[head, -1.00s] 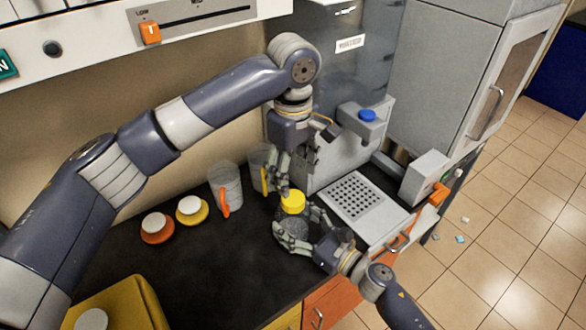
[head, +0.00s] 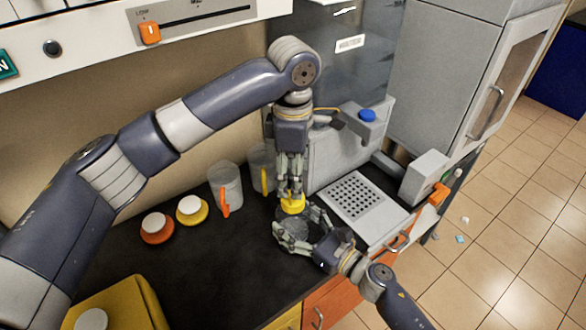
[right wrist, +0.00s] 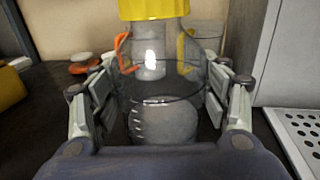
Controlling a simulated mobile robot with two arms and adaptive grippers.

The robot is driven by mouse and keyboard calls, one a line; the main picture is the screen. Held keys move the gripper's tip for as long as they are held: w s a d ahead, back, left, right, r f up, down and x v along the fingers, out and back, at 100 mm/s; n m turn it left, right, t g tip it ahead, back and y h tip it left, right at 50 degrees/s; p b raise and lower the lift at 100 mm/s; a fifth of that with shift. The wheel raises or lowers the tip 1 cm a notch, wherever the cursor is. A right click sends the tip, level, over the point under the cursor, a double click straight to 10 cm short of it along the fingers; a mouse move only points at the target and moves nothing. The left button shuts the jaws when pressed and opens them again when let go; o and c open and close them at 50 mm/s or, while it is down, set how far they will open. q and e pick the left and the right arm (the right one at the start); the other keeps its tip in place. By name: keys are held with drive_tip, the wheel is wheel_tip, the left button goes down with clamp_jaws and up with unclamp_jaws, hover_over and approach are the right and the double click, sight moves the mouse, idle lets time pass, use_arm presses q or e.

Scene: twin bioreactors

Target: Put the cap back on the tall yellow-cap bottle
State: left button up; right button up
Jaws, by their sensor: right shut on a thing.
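The clear glass bottle (head: 294,228) stands on the dark counter. My right gripper (head: 297,238) is shut around its body; in the right wrist view the fingers flank the bottle (right wrist: 163,115) on both sides. The yellow cap (head: 292,206) is at the bottle's mouth; its lower part (right wrist: 155,9) shows at the top edge of the wrist view, over the neck. Whether it is seated tight cannot be told. My left gripper (head: 291,193) points straight down, fingertips at the cap's top. Its grip on the cap is unclear.
Behind stand clear jugs with an orange handle (head: 225,200) and a yellow handle (head: 264,180). Orange (head: 157,235) and yellow (head: 191,216) discs with white tops lie left. A perforated plate (head: 356,195) is close on the right.

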use_arm(q)
drive_tip(key=shift+f, duration=3.6)
drive_tip(key=c, duration=1.1)
